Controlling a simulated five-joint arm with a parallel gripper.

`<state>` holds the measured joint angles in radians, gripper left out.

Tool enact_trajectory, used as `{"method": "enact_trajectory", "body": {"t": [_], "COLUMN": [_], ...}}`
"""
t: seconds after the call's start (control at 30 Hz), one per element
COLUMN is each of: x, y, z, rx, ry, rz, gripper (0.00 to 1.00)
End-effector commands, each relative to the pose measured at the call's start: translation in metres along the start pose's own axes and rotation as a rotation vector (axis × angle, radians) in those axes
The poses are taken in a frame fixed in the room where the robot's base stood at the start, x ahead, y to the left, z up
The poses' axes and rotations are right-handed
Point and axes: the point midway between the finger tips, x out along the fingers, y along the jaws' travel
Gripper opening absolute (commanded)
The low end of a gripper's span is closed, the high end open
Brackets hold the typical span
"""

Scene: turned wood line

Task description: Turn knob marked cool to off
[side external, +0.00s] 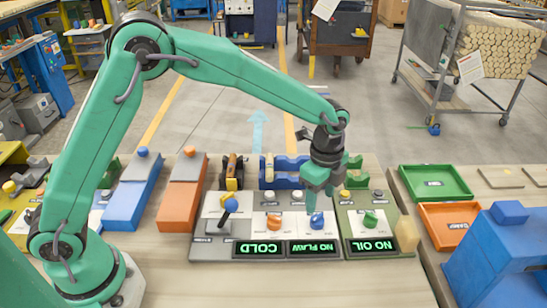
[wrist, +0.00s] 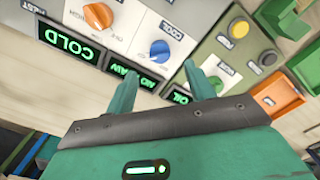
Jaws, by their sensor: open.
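The blue knob (wrist: 160,50) sits on a white dial on a light grey panel, below a label reading COOL in the wrist view. Its exact pointer position is too small to tell. It also shows in the side view (side external: 317,220), under my gripper (side external: 318,195). My gripper is open and points down above it. In the wrist view my gripper's (wrist: 160,70) two fingers stand apart, with the blue knob just beyond the gap between their tips. I see no contact. The green-lit display (side external: 313,248) in front of this knob appears to read NO FLAW.
An orange knob (side external: 273,222) is to the left, with a display reading COLD (side external: 259,249). A green knob (side external: 370,219) is to the right, with a NO OIL display (side external: 371,246). A blue-balled lever (side external: 231,205) stands far left. Green (side external: 435,182) and orange trays (side external: 450,221) lie right.

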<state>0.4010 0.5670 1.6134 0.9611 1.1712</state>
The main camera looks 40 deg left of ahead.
Motion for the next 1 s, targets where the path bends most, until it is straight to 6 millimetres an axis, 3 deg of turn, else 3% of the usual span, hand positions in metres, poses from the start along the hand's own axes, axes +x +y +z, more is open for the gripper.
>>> {"method": "enact_trajectory", "body": {"t": [0.53,1.0], "x": [0.061,0.070], "y": [0.001,0.000], "z": [0.001,0.000], "rx": [-0.001,-0.001], "ry": [-0.001,0.000], "rz": [0.003,0.000], "gripper": [0.54,0.52]}}
